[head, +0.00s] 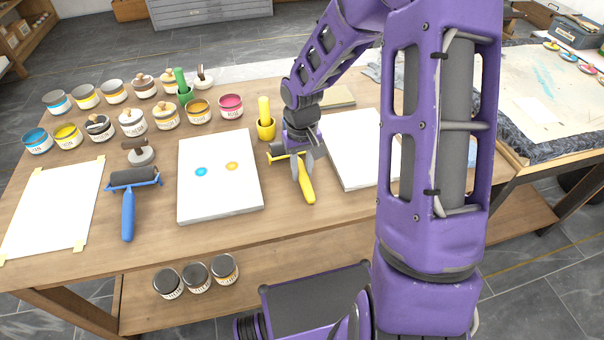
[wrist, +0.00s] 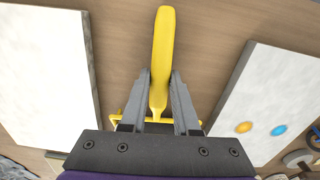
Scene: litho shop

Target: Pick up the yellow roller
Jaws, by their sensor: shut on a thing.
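The yellow roller (head: 307,188) lies on the wooden table between two white slabs, its handle toward the table's front edge. In the wrist view its handle (wrist: 163,60) points up the picture, and parts of its yellow frame show beside the fingers. My gripper (head: 302,170) points down at the roller. In the wrist view its two grey fingers (wrist: 160,80) stand on both sides of the handle's lower part and are shut on it. The roller's drum is mostly hidden behind my gripper. I cannot tell whether the roller is clear of the table.
A white slab with blue and yellow dabs (head: 218,195) lies left, a plain white slab (head: 354,150) right. A blue roller (head: 128,210) lies farther left. Several ink jars (head: 132,122) stand at the back left.

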